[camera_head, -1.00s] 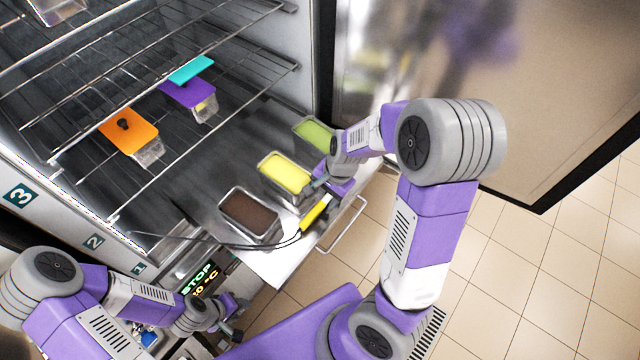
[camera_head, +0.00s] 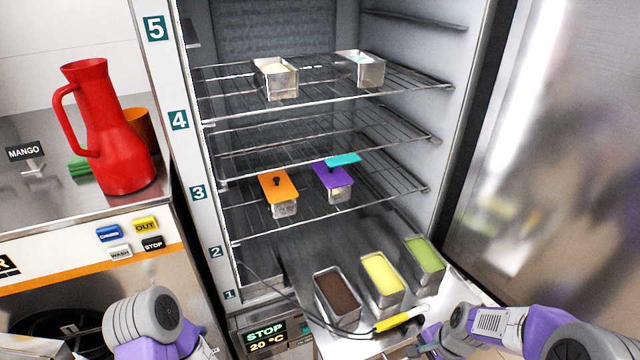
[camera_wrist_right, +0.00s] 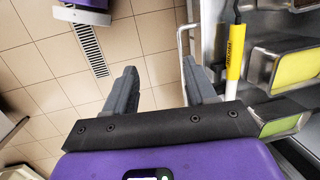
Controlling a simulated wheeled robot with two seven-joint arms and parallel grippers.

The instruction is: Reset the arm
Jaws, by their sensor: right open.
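My right arm reaches in at the lower right of the head view, with its gripper (camera_head: 424,350) low beside the pulled-out freezer tray. In the right wrist view the right gripper (camera_wrist_right: 160,88) is open, with nothing between its fingers and the tiled floor behind. My left arm (camera_head: 152,325) shows at the lower left of the head view; its gripper is hidden or out of frame.
A brown tub (camera_head: 337,297), a yellow tub (camera_head: 381,280) and a green tub (camera_head: 424,259) stand on the tray. A yellow probe (camera_head: 399,320) with a cable lies at its front. The freezer door (camera_head: 545,190) stands open at right. A red jug (camera_head: 112,130) stands left.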

